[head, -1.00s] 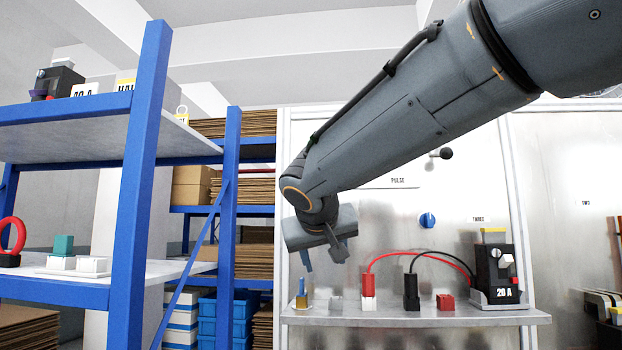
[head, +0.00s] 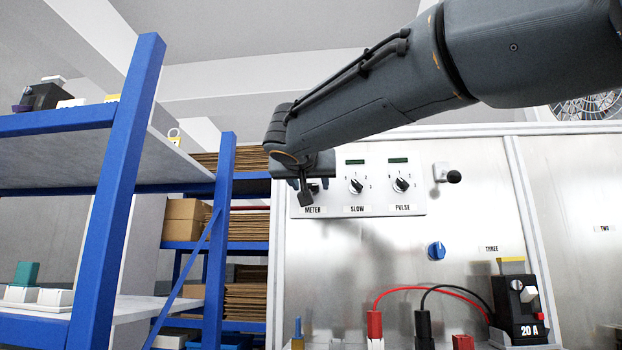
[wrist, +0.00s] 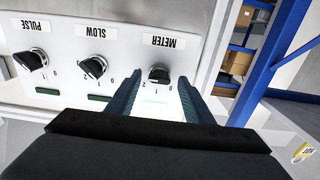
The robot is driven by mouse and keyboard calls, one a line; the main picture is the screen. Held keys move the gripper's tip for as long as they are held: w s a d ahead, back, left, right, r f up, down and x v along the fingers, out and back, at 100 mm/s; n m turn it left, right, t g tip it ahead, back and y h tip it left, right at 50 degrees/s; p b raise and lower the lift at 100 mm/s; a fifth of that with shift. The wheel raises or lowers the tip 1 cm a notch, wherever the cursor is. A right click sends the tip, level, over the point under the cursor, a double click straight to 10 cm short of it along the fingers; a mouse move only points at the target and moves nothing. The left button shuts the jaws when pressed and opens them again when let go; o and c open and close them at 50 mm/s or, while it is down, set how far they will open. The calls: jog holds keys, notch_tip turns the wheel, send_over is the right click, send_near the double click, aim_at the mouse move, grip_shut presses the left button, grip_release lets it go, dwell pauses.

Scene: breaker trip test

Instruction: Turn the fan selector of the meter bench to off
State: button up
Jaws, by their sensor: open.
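The METER selector is a black knob on a white panel (head: 380,205); in the head view my gripper mostly hides it. In the wrist view, upside down, the METER knob (wrist: 160,74) shows with the marks 0, 1 and 2 beside it. I cannot tell which mark it points to. My gripper (head: 305,190) is open and empty in front of the panel's left end. In the wrist view its two fingers (wrist: 160,80) lie to either side of the METER knob; I cannot tell whether they touch it.
The SLOW knob (head: 356,186) and PULSE knob (head: 402,185) sit right of METER. A black-ended lever (head: 453,176) and blue knob (head: 436,251) are on the metal wall. A 20 A breaker (head: 518,302) stands lower right. A blue shelf post (head: 134,150) stands left.

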jog(key=shift+w+d, duration=0.15)
jog(key=shift+w, duration=0.2)
jog(key=c, duration=1)
jog(key=shift+c, duration=0.2)
